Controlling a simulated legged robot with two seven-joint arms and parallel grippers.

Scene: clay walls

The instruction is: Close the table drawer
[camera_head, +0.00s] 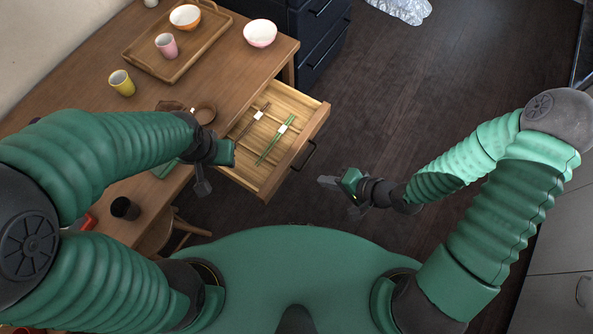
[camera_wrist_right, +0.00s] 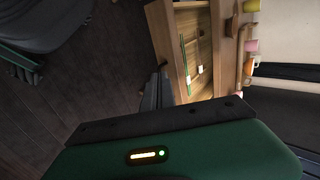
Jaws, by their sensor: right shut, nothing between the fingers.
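The table drawer (camera_head: 245,165) is pulled open from the wooden table (camera_head: 85,88) in the head view. Its front panel (camera_head: 318,122) has a dark handle (camera_head: 304,157). Two pairs of chopsticks (camera_head: 274,145) lie inside. My right gripper (camera_head: 328,182) is shut and empty, in front of the drawer, a little below and right of the handle and apart from it. In the right wrist view, the drawer front (camera_wrist_right: 164,42) is just beyond my gripper fingers (camera_wrist_right: 158,88). My left gripper (camera_head: 203,186) hangs by the drawer's near left corner; its finger opening is unclear.
A wooden tray (camera_head: 208,50) with an orange bowl (camera_head: 185,16) and a pink cup (camera_head: 166,45) stands on the table. A pink bowl (camera_head: 260,33) and a yellow cup (camera_head: 122,82) stand near it. A dark cabinet (camera_head: 318,40) is behind. The floor right of the drawer is clear.

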